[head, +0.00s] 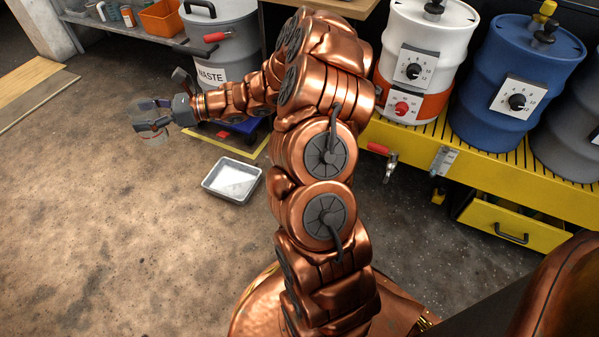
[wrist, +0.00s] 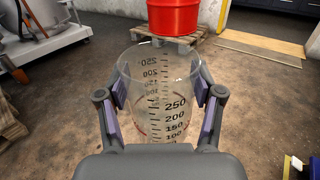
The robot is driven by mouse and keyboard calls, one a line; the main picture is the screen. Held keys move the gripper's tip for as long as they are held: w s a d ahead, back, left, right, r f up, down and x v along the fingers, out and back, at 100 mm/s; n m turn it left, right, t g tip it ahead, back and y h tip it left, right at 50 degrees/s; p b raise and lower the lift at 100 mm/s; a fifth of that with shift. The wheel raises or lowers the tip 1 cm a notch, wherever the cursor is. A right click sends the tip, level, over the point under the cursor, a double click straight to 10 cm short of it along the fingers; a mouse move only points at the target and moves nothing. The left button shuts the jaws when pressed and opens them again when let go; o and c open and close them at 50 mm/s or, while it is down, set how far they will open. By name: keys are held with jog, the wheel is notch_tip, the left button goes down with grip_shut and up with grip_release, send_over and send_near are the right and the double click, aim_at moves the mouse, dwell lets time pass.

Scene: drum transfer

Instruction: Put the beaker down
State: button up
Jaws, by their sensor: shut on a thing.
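The clear beaker (wrist: 158,90) with black volume marks stands between the two finger pads in the wrist view. My gripper (wrist: 160,108) is shut on its sides, with a pad touching at left and right. The beaker looks empty or nearly so; a reddish line shows low on its wall. In the head view my gripper (head: 152,118) is stretched out to the far left above the floor. The beaker (head: 155,136) shows there only as a small clear shape under the fingers, mostly hidden.
A grey waste drum (head: 222,50) stands behind my arm. White (head: 425,50) and blue (head: 512,80) drums stand on a yellow rack (head: 440,150) at right. A red drum (wrist: 174,15) on a pallet is ahead.

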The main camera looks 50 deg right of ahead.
jog(key=d+f+m+t+h+b, duration=0.2)
jog(key=d+f+m+t+h, duration=0.5)
jog(key=d+f, duration=1.75)
jog(key=s+d+f+m+h+b, duration=0.1)
jog(key=s+d+f+m+h, duration=0.1)
jog(key=s+d+f+h, duration=0.55)
jog(key=s+d+f+m+h+b, duration=0.1)
jog(key=s+d+f+m+h, duration=0.15)
jog(key=s+d+f, duration=0.95)
jog(key=shift+m+y, duration=0.25)
jog(key=shift+y, duration=0.05)
jog(key=shift+w+a+f+b, duration=0.15)
jog(key=shift+w+f+b, duration=1.3)
jog(key=shift+w, duration=1.05)
jog(key=shift+w+a+f+b, duration=0.1)
jog(key=shift+w+f+b, duration=1.35)
jog(key=shift+w, duration=1.1)
jog(key=shift+w+a+f+b, duration=0.15)
jog(key=shift+w+f+b, duration=0.9)
jog(key=shift+w+f, duration=1.1)
jog(key=shift+w+r, duration=0.2)
jog(key=shift+w, duration=0.15)
jog(key=o, duration=1)
